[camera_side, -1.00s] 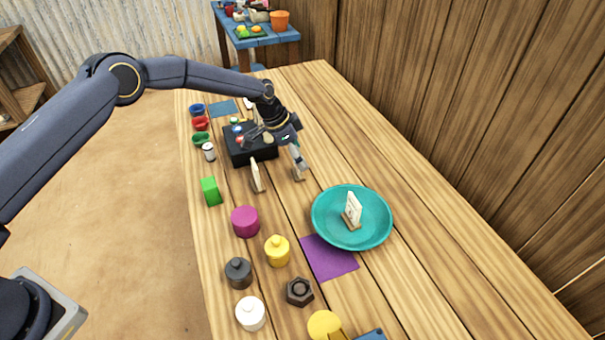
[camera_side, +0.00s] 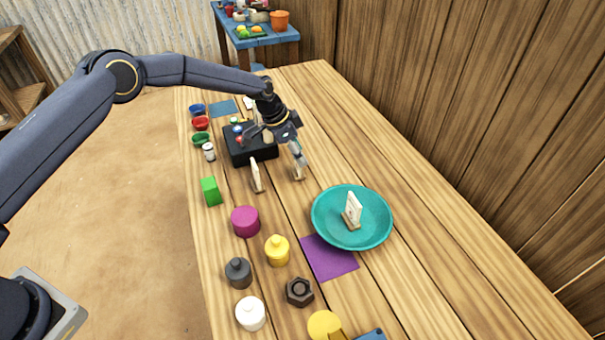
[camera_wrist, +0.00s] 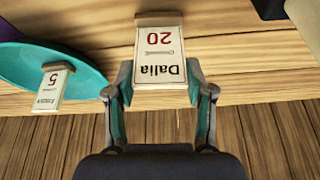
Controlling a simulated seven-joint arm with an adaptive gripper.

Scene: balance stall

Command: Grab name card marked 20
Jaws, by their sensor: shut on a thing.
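Another card (camera_side: 257,176) stands to the left of my gripper, and a black box (camera_side: 240,153) is behind it. A green block (camera_side: 211,191), a magenta cylinder (camera_side: 245,221) and a purple mat (camera_side: 329,260) lie nearer the camera.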

